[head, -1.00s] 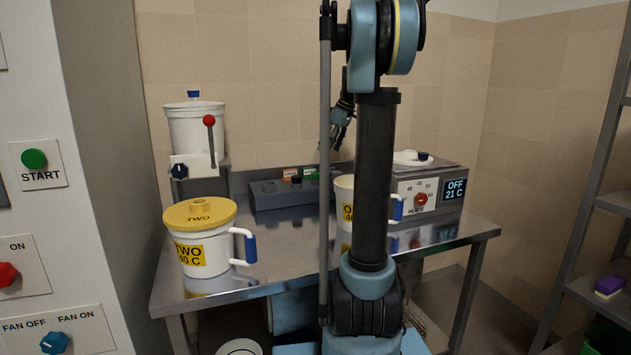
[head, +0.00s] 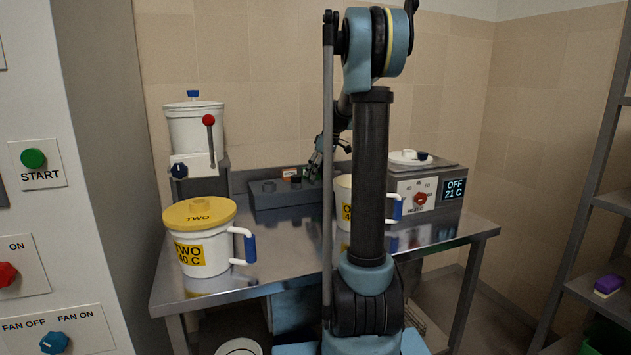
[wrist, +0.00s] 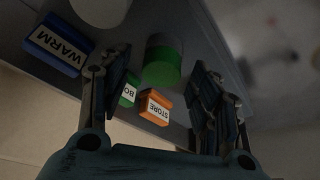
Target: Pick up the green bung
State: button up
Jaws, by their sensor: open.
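The green bung (wrist: 163,66) shows in the wrist view as a short round piece, green on its lower part and greyish above. It stands by the grey rack, between my two fingers with a gap on each side. My gripper (wrist: 160,84) is open and empty. In the head view my gripper (head: 316,172) hangs over the right part of the grey rack (head: 285,200) at the back of the table. The bung cannot be made out there behind my fingers.
In the wrist view are a blue WARM label (wrist: 58,47), an orange STORE label (wrist: 153,108) and a partly covered green label (wrist: 128,92). A yellow-lidded pot TWO (head: 203,255), another pot (head: 343,205) and a heater (head: 440,188) stand on the steel table (head: 290,250).

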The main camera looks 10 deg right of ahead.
jog(key=shift+f, duration=0.15)
jog(key=c, duration=1)
